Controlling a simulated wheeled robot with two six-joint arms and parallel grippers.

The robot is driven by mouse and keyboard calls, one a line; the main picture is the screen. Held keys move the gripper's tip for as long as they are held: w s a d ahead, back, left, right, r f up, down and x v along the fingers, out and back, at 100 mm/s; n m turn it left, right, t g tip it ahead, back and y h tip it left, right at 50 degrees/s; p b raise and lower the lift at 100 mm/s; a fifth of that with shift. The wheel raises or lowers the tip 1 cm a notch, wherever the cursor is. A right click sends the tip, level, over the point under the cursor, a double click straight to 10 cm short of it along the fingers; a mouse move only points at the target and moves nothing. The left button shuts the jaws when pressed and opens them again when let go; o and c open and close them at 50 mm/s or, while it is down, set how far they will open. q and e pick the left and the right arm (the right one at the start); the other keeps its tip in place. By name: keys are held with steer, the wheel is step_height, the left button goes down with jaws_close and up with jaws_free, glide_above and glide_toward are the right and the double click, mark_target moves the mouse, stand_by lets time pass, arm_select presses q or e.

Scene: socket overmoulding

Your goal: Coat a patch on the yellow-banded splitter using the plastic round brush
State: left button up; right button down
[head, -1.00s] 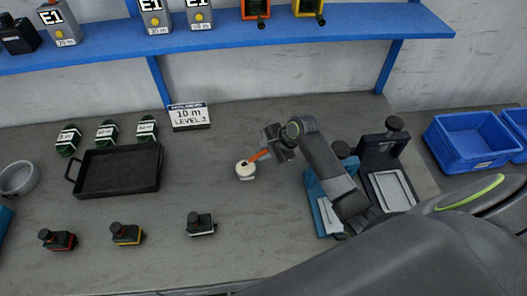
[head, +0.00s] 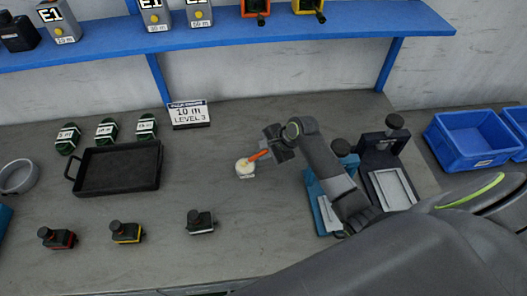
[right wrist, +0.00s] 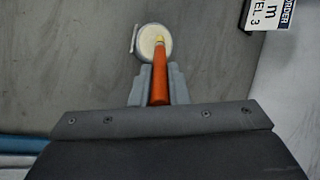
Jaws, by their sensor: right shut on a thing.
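The yellow-banded splitter (head: 127,233) is a small dark block with a round knob and a yellow stripe, standing at the front left of the table. My right gripper (head: 270,150) is shut on the brush (head: 258,155), which has an orange handle. In the right wrist view the brush (right wrist: 160,78) points away from the gripper (right wrist: 158,90), and its pale tip is over or in a small round pot (right wrist: 155,43) of cream-coloured stuff. The pot also shows in the head view (head: 244,169). Whether the bristles touch the contents is hard to tell. My left gripper is not in view.
A red-banded splitter (head: 57,238) and a white-banded one (head: 200,222) flank the yellow-banded one. A black tray (head: 118,192) lies behind them. A sign (head: 189,115) reads 10 m, level 3. Blue bins (head: 470,157) stand at right. The table between pot and splitters is clear.

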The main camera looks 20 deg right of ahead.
steer(key=shift+s+f+p, duration=0.15)
steer(key=shift+f+p, duration=0.05)
steer(key=shift+p, duration=0.25)
stand_by(1.7)
step_height(320, 180, up, 5)
steer(key=p, duration=0.6)
steer(key=shift+r, duration=0.1)
steer(key=shift+r+p, duration=0.85)
steer(key=shift+r, duration=0.2)
